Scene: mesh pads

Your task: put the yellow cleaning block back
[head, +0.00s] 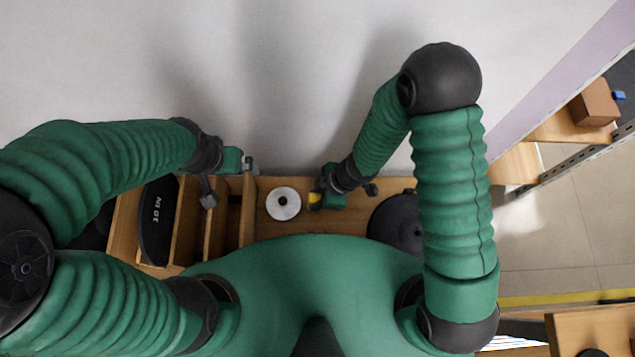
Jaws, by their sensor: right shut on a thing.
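The yellow cleaning block (314,198) shows as a small yellow patch above the wooden bench, right of the white disc. My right gripper (317,197) is shut on it, and the fingers and green hand hide part of it. I cannot tell whether the block touches the bench. My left gripper (251,166) is above the back edge of the wooden divider rack, apart from the block. Its fingers are too small to tell whether they are open or shut.
A white disc with a dark centre (283,204) lies on the bench (266,226). The divider rack (190,225) stands left, with a black disc (155,230) in it. Another black round thing (395,224) is at right, partly behind my arm. A wall (280,80) closes the back.

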